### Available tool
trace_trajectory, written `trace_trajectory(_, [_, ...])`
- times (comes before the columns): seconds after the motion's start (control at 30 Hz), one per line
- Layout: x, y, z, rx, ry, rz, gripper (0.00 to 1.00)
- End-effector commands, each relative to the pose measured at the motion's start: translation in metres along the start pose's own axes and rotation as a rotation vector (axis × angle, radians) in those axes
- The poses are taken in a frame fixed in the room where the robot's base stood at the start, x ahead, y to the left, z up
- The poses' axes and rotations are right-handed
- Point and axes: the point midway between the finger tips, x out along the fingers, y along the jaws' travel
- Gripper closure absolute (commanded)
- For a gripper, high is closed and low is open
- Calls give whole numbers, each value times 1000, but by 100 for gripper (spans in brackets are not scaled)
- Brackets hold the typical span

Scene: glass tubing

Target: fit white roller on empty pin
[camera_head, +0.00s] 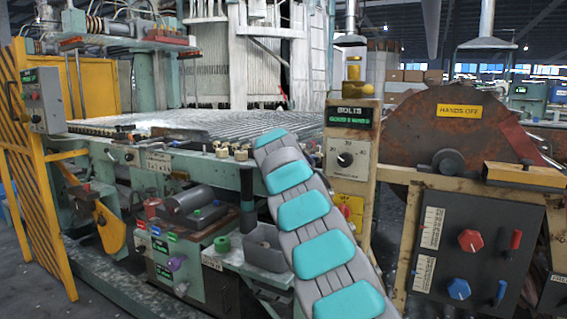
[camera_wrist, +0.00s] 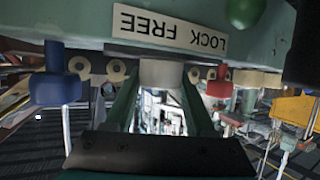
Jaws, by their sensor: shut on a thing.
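In the wrist view my gripper (camera_wrist: 160,88) is shut on a white roller (camera_wrist: 161,73), held between the tips of its two green fingers. The roller is at the machine's edge, in line with a row of cream rollers (camera_wrist: 115,70) on both sides. I cannot tell whether it sits on a pin or is just in front of one. The empty pin is not visible. In the head view my arm reaches to the table edge and hides the gripper and the held roller. Part of the roller row (camera_head: 222,152) shows left of the arm.
A blue knob (camera_wrist: 55,88) hangs left of the gripper in the wrist view, and a dark red one (camera_wrist: 220,82) is close on the right. A "LOCK FREE" label (camera_wrist: 183,28) is beyond the fingertips. A dark post (camera_head: 247,190) stands left of my arm.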

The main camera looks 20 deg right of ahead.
Motion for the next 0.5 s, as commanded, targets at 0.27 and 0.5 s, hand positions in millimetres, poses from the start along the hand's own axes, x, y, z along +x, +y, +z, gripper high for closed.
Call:
trace_trajectory(0.27, [0, 0, 0, 0, 0, 0, 99])
trace_trajectory(0.5, [-2, -1, -5, 1, 2, -3, 99])
